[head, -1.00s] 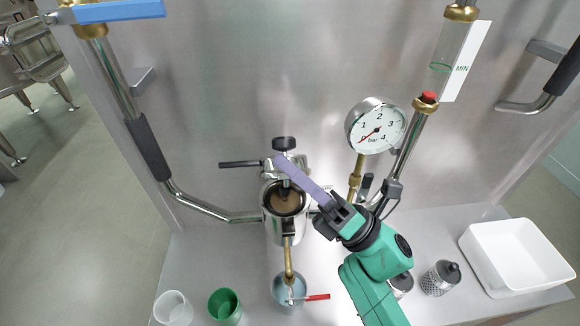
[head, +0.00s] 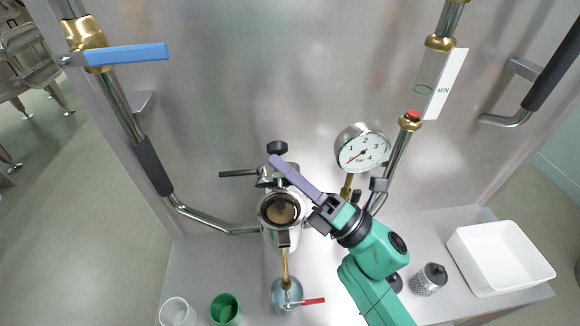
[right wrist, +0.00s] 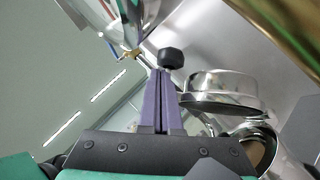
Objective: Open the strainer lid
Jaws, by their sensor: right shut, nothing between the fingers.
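The steel strainer housing (head: 279,235) stands in the middle of the bench, its round mouth uncovered with a brownish inside showing. Its lid is tipped up behind the mouth, partly hidden by my finger; the right wrist view shows the lid (right wrist: 218,86) as a shallow steel disc raised above the housing. A black knob (head: 277,148) sits at the back, also seen in the right wrist view (right wrist: 170,58). My right gripper (head: 274,161) has its purple fingers shut and empty, reaching across beside the lid, just below the knob. Contact is unclear. My left gripper is not in view.
A pressure gauge (head: 362,150) and pipe stand close to the right arm. A blue-handled valve (head: 125,54) is at upper left. A red-handled drain valve (head: 305,301), a green cup (head: 225,308), a clear cup (head: 177,312), a mesh basket (head: 429,280) and white tray (head: 497,258) are in front.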

